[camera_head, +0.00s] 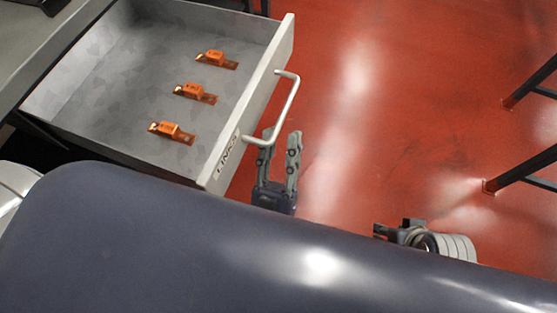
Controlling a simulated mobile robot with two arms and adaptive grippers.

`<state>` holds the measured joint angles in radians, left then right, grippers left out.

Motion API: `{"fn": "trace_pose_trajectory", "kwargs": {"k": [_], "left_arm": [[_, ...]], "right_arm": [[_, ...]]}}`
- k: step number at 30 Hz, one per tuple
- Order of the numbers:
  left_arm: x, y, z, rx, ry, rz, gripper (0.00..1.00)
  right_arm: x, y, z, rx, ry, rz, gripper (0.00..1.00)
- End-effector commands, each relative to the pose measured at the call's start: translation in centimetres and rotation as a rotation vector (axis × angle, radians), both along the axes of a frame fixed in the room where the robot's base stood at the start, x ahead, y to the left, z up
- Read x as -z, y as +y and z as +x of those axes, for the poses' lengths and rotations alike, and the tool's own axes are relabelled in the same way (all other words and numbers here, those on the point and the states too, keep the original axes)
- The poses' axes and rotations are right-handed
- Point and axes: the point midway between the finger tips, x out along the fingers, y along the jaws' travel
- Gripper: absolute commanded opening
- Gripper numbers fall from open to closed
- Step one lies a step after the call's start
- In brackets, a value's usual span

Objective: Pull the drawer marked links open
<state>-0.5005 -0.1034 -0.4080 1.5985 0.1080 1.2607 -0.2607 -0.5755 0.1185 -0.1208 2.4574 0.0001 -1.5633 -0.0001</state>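The drawer marked LINKS (226,152) is pulled well out, and its grey inside shows. Its pale bar handle (285,112) sticks out from the front panel. Three orange links (204,92) with copper-coloured strips lie in a row on the drawer floor. My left gripper (280,138) is open beside the near end of the handle, its fingers apart. One finger overlaps the bar in the picture; I cannot tell whether they touch. My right gripper (382,232) shows only in part at the lower right, near the wrist, and its finger state is unclear.
A grey worktop (35,45) is at the upper left, beside the drawer. Dark metal legs (525,168) stand at the right edge. The red floor (400,100) between them and the drawer is clear. My own dark body covers the bottom of the view.

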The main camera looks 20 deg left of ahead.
Motion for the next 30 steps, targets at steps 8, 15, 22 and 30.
{"fn": "trace_pose_trajectory", "kwargs": {"k": [8, 15, 22, 30], "left_arm": [[3.1, -0.4, -3.2, 0.002, 0.001, 0.001, 0.30], [3.6, -0.5, -3.8, 0.001, -0.001, 0.000, 0.30], [3.6, -0.4, -3.8, 0.001, -0.001, 0.000, 0.30], [3.6, -0.4, -3.7, 0.001, 0.000, -0.001, 0.30]], "right_arm": [[0.0, 0.0, 0.0, -0.001, 0.001, 0.000, 0.40], [0.0, 0.0, -0.1, -0.001, 0.002, -0.002, 0.40], [0.1, 0.0, -0.1, -0.001, 0.002, -0.002, 0.40], [0.1, 0.0, -0.1, -0.001, 0.002, -0.002, 0.40]]}}
